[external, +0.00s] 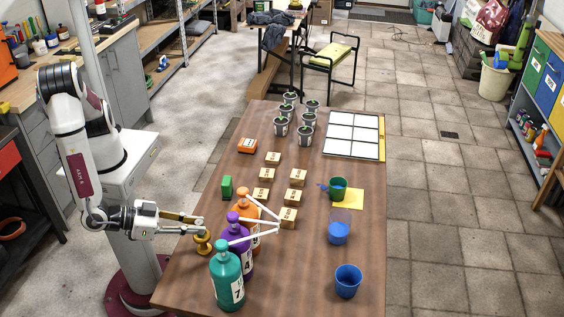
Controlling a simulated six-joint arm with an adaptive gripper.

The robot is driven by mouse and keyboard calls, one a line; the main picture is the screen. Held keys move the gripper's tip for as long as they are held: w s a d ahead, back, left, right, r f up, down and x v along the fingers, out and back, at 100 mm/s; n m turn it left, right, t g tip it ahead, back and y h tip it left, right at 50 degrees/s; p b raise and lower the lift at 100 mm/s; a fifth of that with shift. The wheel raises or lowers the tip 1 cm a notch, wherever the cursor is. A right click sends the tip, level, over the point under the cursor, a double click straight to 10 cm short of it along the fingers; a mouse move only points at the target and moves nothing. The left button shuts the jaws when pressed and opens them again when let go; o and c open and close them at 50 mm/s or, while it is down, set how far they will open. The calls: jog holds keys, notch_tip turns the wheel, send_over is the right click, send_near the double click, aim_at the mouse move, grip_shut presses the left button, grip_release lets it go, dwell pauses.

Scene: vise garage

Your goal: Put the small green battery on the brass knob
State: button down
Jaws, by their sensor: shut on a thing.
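The green battery (227,187), a small upright green block, stands at the table's left side, apart from my gripper. The brass knob (203,244) is a small gold piece with a rounded top near the left edge. My gripper (203,227) reaches in level from the left. Its fingertips are at the top of the brass knob and look shut on it. The near finger partly hides the contact, and I cannot tell whether the knob is off the table.
Teal (227,275), purple (238,240) and orange (245,210) bottles stand close to the right of my gripper. White rods reach from them to a wooden block (289,218). Several labelled blocks lie behind. Blue cups (348,281) and a green cup (338,189) stand at right.

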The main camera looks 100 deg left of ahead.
jog(key=shift+f, duration=0.1)
dwell(0.3)
jog(key=c, duration=1.9)
grip_release()
jog(key=v, duration=1.2)
jog(key=shift+d, duration=0.1)
